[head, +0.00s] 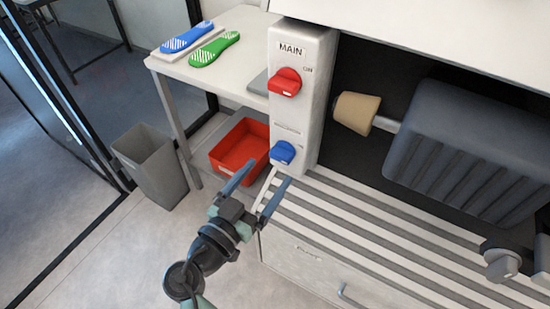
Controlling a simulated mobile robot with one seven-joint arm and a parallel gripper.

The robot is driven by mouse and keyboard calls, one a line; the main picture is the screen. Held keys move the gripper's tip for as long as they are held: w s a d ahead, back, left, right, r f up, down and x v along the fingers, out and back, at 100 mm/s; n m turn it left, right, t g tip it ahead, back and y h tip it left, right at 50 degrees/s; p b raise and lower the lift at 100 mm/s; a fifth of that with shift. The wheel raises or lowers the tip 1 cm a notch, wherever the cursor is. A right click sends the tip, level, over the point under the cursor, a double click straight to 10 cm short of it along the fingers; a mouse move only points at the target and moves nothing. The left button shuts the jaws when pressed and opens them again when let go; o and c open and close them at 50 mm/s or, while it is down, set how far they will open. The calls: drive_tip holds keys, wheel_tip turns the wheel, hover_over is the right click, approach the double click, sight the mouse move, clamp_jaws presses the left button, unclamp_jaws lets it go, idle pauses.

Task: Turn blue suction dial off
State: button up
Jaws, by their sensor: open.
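The blue suction dial (283,153) is on the lower part of the white control panel (304,110), below the red main dial (285,82). Its pointer looks slightly tilted from horizontal; the small print around it is too blurred to read. My gripper (258,182) is open and empty, with its two fingers spread and pointing up toward the panel. It is below and in front of the blue dial, apart from it in the picture. Its right finger is closest to the dial.
A slatted grille (345,215) lies right of my gripper. A grinding cone (355,112) and a dark ribbed housing (465,150) are at right. A red bin (240,150) stands behind, a grey bin (151,165) at left. A blue insole (187,37) and green insole (214,49) lie on a table (240,75).

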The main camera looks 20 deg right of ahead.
sight(278, 160)
drive_tip(key=shift+x, duration=2.15)
drive_tip(key=shift+c, duration=0.3)
drive_tip(key=c, duration=1.3)
